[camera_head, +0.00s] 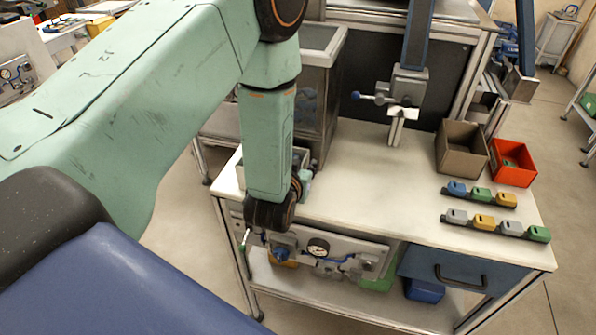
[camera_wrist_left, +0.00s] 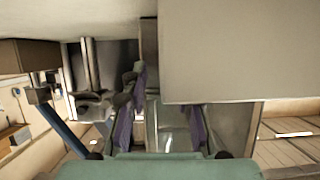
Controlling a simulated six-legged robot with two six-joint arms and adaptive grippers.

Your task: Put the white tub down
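The white tub (camera_head: 301,154) shows only in part behind my left forearm, at the left end of the pale workbench (camera_head: 360,180). In the left wrist view, which looks upside down, a large pale wall of the tub (camera_wrist_left: 240,55) fills the upper right and hides part of one finger. My left gripper (camera_head: 306,182) is at the tub. Whether the tub's base touches the bench is hidden. My right gripper is in neither view.
A brown bin (camera_head: 462,149) and a red bin (camera_head: 512,163) stand at the bench's right. Two rows of coloured blocks (camera_head: 481,195) lie in front of them. A blue post with a grey clamp (camera_head: 408,85) stands at the back. The bench's middle is clear.

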